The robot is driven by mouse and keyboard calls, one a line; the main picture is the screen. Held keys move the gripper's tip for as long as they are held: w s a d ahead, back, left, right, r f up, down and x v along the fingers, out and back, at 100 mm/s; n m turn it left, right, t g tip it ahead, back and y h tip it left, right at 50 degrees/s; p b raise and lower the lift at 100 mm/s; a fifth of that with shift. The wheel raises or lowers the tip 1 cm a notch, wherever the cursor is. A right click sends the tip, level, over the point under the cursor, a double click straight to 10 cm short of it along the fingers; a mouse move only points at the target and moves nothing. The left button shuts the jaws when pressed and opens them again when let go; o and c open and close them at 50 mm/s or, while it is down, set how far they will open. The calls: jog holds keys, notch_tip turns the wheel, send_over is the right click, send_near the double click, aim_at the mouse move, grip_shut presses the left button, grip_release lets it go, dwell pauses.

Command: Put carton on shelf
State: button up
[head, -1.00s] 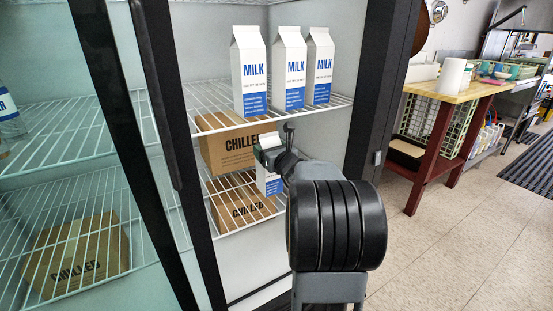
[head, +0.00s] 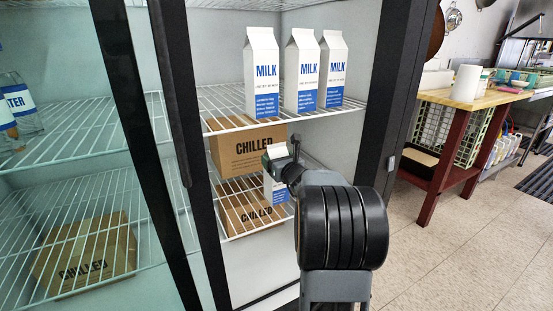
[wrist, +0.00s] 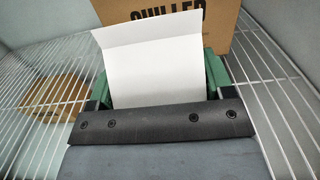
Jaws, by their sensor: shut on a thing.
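My gripper (head: 279,160) is shut on a small white and blue milk carton (head: 277,187), upright at the front of the fridge's lower shelf (head: 240,232). In the wrist view the white carton top (wrist: 152,72) sits between the green fingers of my gripper (wrist: 157,82). I cannot tell whether the carton's base touches the shelf; my gripper hides part of it. Several milk cartons stand on the upper shelf (head: 225,122), such as the left one (head: 262,75).
A brown CHILLED box (head: 235,150) stands behind the held carton, close to it. Another box (head: 240,205) lies lower down. The black door frame (head: 375,110) borders the right. Shelf wires to the right of the carton are bare in the wrist view.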

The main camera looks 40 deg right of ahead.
jog(key=shift+b, duration=0.3)
jog(key=o, duration=1.9)
jog(key=shift+f, duration=0.15)
jog(key=shift+c, duration=0.2)
jog(key=shift+r+p, duration=0.25)
jog(key=shift+p, duration=0.1)
jog(key=s+a+p, duration=0.1)
jog(key=s+p, duration=0.1)
jog(key=s, duration=1)
jog(key=shift+a, duration=0.3)
